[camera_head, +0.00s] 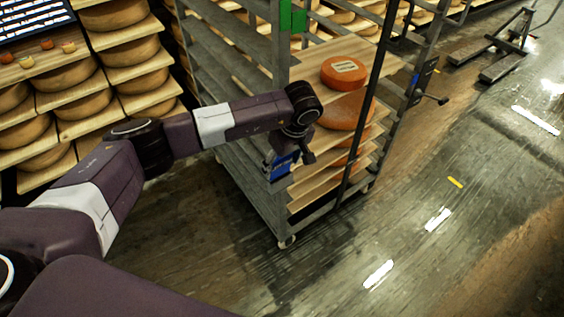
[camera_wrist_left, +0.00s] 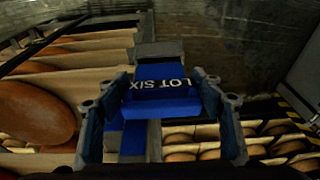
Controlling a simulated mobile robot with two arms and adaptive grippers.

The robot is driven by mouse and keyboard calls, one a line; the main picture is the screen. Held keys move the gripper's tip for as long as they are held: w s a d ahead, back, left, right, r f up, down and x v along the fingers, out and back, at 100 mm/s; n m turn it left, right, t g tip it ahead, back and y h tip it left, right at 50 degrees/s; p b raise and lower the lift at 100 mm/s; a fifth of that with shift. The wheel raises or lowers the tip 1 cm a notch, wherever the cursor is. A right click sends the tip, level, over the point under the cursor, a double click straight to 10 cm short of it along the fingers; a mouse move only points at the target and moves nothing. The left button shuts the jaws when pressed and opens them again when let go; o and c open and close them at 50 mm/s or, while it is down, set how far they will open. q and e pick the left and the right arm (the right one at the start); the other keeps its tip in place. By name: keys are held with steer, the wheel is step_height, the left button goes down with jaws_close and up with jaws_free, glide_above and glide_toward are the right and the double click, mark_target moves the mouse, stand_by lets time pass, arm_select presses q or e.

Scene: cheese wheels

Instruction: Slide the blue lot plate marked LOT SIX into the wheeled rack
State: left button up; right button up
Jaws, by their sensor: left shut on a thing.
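The blue lot plate (camera_wrist_left: 160,92) marked LOT SIX sits between the fingers of my left gripper (camera_wrist_left: 161,115) in the left wrist view, its lettering upside down. My left gripper is shut on it. In the head view, the left gripper (camera_head: 289,160) is at the near upright of the wheeled rack (camera_head: 274,203), with a bit of the blue plate (camera_head: 283,166) showing below the wrist. The plate lies in front of the grey upright; I cannot tell whether it is seated in a holder. My right gripper is not in view.
Orange cheese wheels (camera_head: 343,72) lie on the rack's boards. Fixed shelves of cheese (camera_head: 130,50) stand at the left. A green tag (camera_head: 292,17) is on the upright above.

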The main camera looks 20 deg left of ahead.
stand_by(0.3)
arm_select(q)
steer(key=shift+b, duration=0.3)
stand_by(0.5)
stand_by(0.3)
stand_by(0.4)
steer(key=shift+b, duration=0.35)
steer(key=shift+f, duration=0.2)
steer(key=shift+f+b, duration=0.3)
steer(key=shift+b, duration=0.15)
